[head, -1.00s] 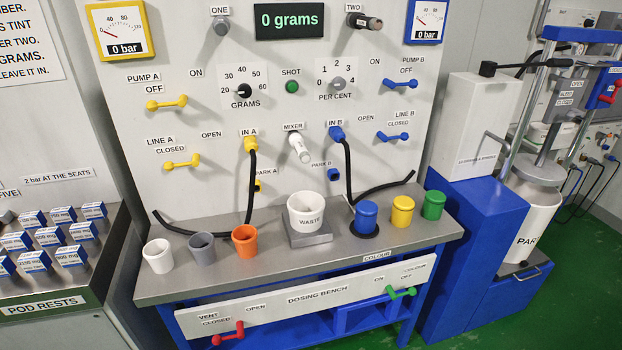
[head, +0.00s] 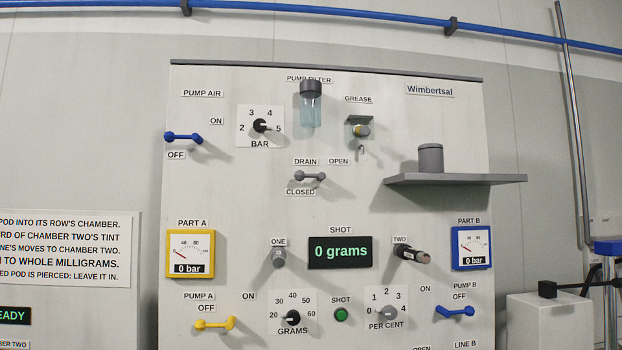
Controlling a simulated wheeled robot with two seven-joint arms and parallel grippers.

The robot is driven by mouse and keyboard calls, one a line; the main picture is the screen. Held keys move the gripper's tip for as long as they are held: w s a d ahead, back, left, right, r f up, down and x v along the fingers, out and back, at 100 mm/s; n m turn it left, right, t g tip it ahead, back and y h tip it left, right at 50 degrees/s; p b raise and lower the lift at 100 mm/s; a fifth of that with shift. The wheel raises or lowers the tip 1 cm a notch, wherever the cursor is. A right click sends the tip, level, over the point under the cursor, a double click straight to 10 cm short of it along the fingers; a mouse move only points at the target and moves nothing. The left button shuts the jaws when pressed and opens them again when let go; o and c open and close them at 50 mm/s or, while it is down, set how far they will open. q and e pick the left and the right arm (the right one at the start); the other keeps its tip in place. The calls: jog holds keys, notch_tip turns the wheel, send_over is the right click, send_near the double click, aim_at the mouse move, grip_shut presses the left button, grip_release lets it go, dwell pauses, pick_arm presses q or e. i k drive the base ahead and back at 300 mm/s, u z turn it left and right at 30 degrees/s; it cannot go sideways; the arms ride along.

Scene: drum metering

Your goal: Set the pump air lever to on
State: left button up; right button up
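The pump air lever (head: 183,138) is a blue handle at the upper left of the white panel in the head view, under the PUMP AIR label (head: 202,93). It lies about level, its free end pointing left, just above the OFF label (head: 176,155). The ON label (head: 216,121) is up and to the right of it. Neither of my grippers shows in the head view.
A bar dial (head: 260,126) is right of the lever, then a pump filter (head: 311,105). A grey shelf (head: 455,180) with a grey cup (head: 430,158) juts from the panel's right. No obstacle shows before the lever.

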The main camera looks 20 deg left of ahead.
aim_at(169, 136)
jog(key=u, duration=1.45)
jog(key=k, duration=0.3)
jog(key=z, duration=0.45)
